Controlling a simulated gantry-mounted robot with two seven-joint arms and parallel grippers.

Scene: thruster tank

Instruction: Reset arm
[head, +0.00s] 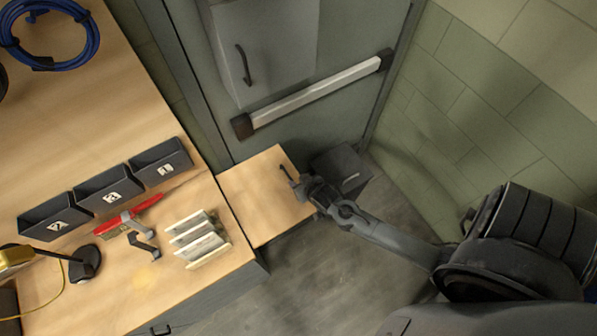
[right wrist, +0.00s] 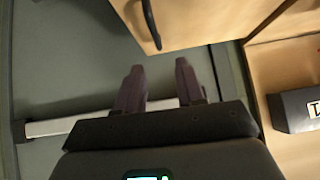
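My right gripper (head: 304,184) is at the right edge of a low wooden surface (head: 252,195) in the head view, with its arm reaching in from the right. In the right wrist view its two fingers (right wrist: 160,88) stand apart with nothing between them. A dark handle (right wrist: 150,24) on a wooden panel (right wrist: 200,18) lies beyond the fingertips, and I see no contact with it. My left gripper and left arm do not show in either view.
A grey door with a push bar (head: 310,97) stands behind. Floor (head: 310,275) in front is clear.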

